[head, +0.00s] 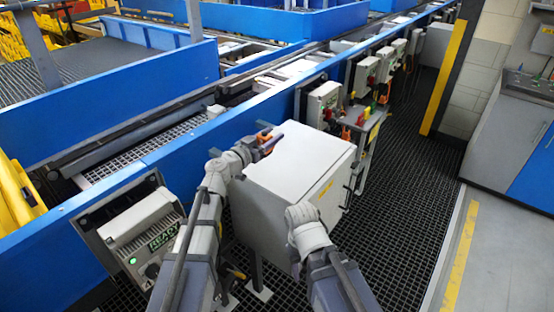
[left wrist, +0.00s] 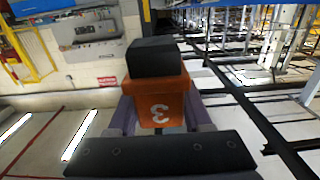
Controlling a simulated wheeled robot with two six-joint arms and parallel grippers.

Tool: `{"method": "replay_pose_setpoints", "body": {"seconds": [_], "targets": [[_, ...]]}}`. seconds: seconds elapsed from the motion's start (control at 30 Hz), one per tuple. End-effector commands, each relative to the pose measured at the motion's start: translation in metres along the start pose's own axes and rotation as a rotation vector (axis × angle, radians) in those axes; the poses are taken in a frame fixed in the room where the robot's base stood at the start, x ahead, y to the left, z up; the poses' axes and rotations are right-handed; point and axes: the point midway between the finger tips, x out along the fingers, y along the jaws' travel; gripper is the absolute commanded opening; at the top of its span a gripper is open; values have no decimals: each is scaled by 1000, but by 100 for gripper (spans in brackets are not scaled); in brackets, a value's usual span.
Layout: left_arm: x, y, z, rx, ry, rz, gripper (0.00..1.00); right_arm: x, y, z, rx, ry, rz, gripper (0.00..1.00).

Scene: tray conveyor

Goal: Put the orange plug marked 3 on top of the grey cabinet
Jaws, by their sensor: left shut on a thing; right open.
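The grey cabinet (head: 300,165) stands in the middle of the head view, with a flat, bare top. My left gripper (head: 268,145) is at the far left edge of this top. It is shut on the orange plug (head: 263,135), which is small and partly hidden there. In the left wrist view the orange plug (left wrist: 158,103) sits between the fingers, with a white 3 on its face and a black block at its far end. Whether the plug touches the cabinet I cannot tell. My right gripper (head: 303,222) is open, by the cabinet's near front side; its fingertips are hard to make out.
A blue conveyor wall (head: 130,178) runs behind the cabinet. A grey READY box (head: 140,228) is mounted at the left. A stand with coloured plugs (head: 360,122) is just beyond the cabinet. The dark grating floor (head: 405,205) is clear at the right.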

Motion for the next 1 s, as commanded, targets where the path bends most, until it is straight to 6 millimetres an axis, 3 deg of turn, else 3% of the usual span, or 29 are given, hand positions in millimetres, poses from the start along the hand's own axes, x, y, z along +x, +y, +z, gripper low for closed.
{"method": "replay_pose_setpoints", "body": {"seconds": [0.03,0.23,0.5,0.83,1.0], "targets": [[0,0,16,0,0,0,0,15,-2,-1,0,0,0,50],[0,0,45,0,0,0,0,44,-4,-3,0,0,0,50],[0,0,48,0,0,0,0,48,-5,-3,0,0,0,50],[0,0,84,0,0,0,0,84,-8,-5,0,0,0,50],[0,0,84,0,0,0,0,84,-8,-5,0,0,0,50]]}}
